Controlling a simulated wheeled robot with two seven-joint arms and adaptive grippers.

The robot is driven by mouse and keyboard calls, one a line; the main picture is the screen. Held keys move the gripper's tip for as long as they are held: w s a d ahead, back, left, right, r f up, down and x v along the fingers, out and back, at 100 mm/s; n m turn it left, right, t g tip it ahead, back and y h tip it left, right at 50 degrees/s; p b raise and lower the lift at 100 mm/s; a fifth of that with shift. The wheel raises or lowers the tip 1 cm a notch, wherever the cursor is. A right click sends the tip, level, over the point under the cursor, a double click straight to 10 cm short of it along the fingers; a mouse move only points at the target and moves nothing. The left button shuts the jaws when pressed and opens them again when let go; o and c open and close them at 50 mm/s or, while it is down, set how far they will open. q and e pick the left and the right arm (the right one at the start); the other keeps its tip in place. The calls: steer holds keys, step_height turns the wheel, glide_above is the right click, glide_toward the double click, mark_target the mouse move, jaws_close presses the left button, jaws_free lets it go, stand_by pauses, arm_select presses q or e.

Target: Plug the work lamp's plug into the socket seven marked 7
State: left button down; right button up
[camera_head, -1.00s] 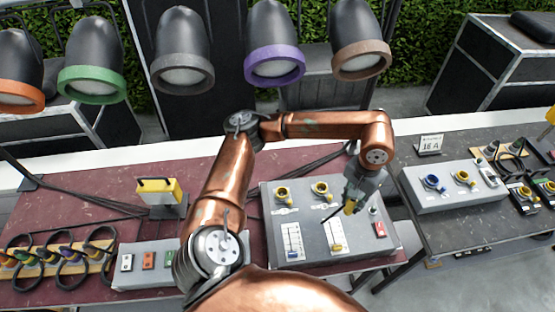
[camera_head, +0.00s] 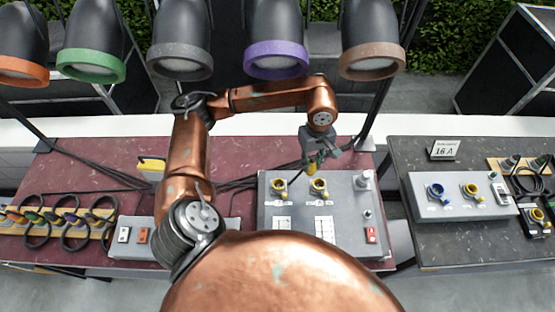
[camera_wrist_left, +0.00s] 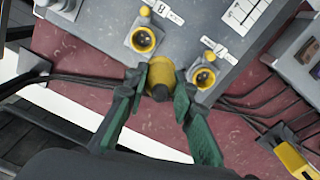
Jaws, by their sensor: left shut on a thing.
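My left gripper (camera_head: 313,158) is shut on a yellow plug (camera_head: 312,169), above the back edge of the grey socket box (camera_head: 350,215). In the left wrist view the green fingers (camera_wrist_left: 160,88) hold the plug (camera_wrist_left: 161,74) between and just short of two yellow sockets. The socket whose label seems to read 7 (camera_wrist_left: 203,78) is right of the plug there; it is the left socket (camera_head: 279,187) in the head view. The socket marked 8 (camera_wrist_left: 144,39) is on the other side (camera_head: 319,187). A yellow lamp (camera_head: 151,164) stands left, partly behind my arm. My right gripper is out of view.
Stage lamps (camera_head: 275,60) hang along the back. Looped cables with coloured plugs (camera_head: 62,222) lie at the left. A second socket box (camera_head: 455,205) and a 16 A sign (camera_head: 445,149) stand on the right table. Black cables (camera_wrist_left: 85,79) run behind the box.

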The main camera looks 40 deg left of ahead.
arm_select(q)
steer(key=s+a+n+p, duration=0.4)
steer(key=n+p, duration=0.1)
steer(key=n, duration=0.9)
steer(key=s+a+n+p, duration=0.3)
steer(key=a+n+p, duration=0.15)
steer(key=n, duration=0.85)
steer(key=shift+n, duration=0.7)
steer(key=shift+s+d+f+b, duration=0.15)
steer(key=shift+f+b, duration=0.4)
steer(key=shift+f, duration=0.7)
steer(key=shift+d+f+b, duration=0.1)
steer(key=shift+f+b, duration=0.4)
steer(key=shift+f, duration=0.75)
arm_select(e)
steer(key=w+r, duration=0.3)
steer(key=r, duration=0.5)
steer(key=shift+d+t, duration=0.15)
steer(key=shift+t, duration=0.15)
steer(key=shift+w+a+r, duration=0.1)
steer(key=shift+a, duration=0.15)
arm_select(q)
steer(key=shift+f, duration=0.1)
steer(key=shift+f+b, duration=0.35)
steer(key=shift+b, duration=0.15)
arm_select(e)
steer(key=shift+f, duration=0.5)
